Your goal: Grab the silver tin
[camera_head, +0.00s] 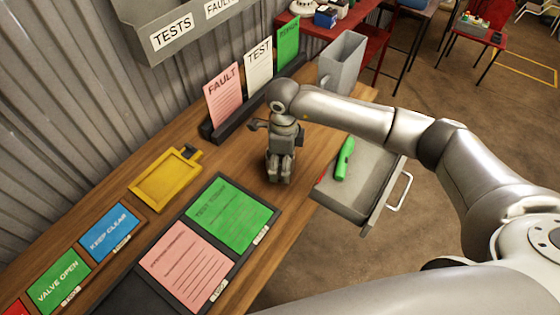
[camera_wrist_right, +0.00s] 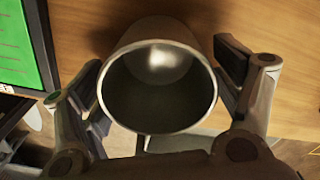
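The silver tin (camera_wrist_right: 157,100) is a round, open-topped metal cup. In the right wrist view its hollow mouth faces the camera and it lies between the two fingers of my right gripper (camera_wrist_right: 163,92). The fingers are spread wide, one on each side of the tin; I cannot see firm contact. In the head view my right gripper (camera_head: 280,172) points down over the wooden workbench, and I cannot make out the tin there, likely hidden by the gripper. My left gripper is not in view.
The workbench (camera_head: 130,232) holds a yellow tray (camera_head: 165,180), a dark board with green and pink sheets (camera_head: 226,213), and a rack of cards (camera_head: 222,94). A grey open bin (camera_head: 342,62) stands behind.

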